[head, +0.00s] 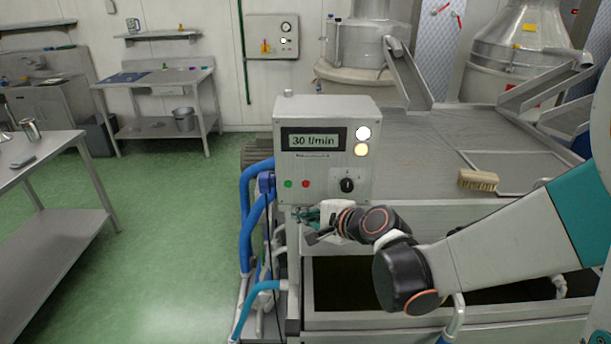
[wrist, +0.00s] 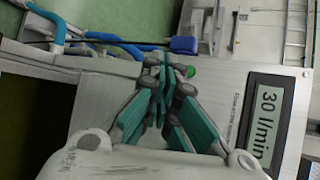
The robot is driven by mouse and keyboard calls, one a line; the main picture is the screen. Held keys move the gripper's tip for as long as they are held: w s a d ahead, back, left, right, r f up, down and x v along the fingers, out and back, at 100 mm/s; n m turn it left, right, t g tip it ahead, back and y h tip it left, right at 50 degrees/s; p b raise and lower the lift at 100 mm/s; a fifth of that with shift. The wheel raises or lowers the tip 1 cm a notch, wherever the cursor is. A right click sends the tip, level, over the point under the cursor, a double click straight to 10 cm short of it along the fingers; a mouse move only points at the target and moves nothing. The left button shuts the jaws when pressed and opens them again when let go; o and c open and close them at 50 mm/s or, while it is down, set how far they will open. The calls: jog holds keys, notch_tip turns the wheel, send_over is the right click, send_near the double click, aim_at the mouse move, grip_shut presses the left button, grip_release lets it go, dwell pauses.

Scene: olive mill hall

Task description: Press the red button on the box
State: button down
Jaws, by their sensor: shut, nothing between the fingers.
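The grey box (head: 325,106) stands at the front corner of the steel basin, its face towards me. The small red button (head: 306,184) is low on that face, between a green button (head: 288,184) and a black knob (head: 347,185). My gripper (head: 304,217) is just below the box's lower edge, apart from the red button in the picture. In the wrist view the closed teal fingers (wrist: 164,64) lie across the box's face, near the green button (wrist: 190,71). The red button is not visible there; the fingers appear to cover it. Nothing is held.
The box's display (head: 313,140) reads 30 l/min, with two lit lamps beside it. Blue hoses (head: 247,205) run down the box's left side. A brush (head: 478,180) lies on the basin top to the right. Green floor (head: 170,240) is open at left, beside a steel table (head: 50,215).

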aim_at(306, 184)
jog(key=shift+w, duration=0.1)
dwell(0.3)
jog(key=shift+w, duration=4.3)
jog(key=shift+w, duration=0.15)
jog(key=shift+w, duration=0.25)
jog(key=shift+w, duration=0.4)
jog(key=shift+s+b, duration=0.15)
jog(key=shift+b, duration=0.15)
jog(key=shift+s, duration=0.65)
